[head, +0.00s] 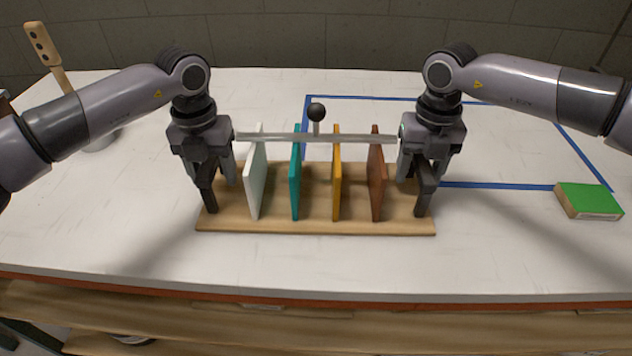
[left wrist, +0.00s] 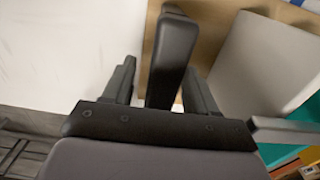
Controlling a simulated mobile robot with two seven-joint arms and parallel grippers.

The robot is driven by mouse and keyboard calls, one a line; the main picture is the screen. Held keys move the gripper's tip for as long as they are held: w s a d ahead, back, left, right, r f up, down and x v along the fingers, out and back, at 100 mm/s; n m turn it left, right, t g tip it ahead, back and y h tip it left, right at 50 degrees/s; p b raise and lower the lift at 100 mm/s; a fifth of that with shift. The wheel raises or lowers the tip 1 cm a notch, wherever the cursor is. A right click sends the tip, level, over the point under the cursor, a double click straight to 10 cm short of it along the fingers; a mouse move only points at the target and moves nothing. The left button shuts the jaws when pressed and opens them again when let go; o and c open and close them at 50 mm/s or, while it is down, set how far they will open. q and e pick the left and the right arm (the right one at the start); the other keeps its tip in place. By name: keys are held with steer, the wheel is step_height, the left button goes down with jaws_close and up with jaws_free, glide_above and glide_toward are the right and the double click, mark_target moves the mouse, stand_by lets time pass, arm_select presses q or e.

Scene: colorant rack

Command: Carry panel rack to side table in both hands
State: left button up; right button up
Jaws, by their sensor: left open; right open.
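The panel rack (head: 318,225) stands on the white table, a wooden base with upright white (head: 255,180), teal (head: 295,180), yellow (head: 337,180) and brown (head: 376,180) panels under a grey top bar (head: 290,137). My left gripper (head: 215,172) is at the rack's left end, pointing down. In the left wrist view its open fingers stand on either side of a black upright grip (left wrist: 170,60); I cannot tell whether they touch it. My right gripper (head: 422,172) is open at the right end, by a similar dark upright. The arms partly hide both ends.
A blue outlined rectangle (head: 490,186) lies on the table (head: 110,225) behind and right of the rack. A green-topped block (head: 589,200) sits at the right. A black ball (head: 316,112) shows behind the top bar. A wooden-handled tool (head: 44,45) stands back left.

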mark_target(209, 159)
arm_select(q)
jaws_close()
arm_select(e)
jaws_close()
arm_select(q)
steer(key=shift+r, duration=0.2)
arm_select(e)
steer(key=shift+r, duration=0.2)
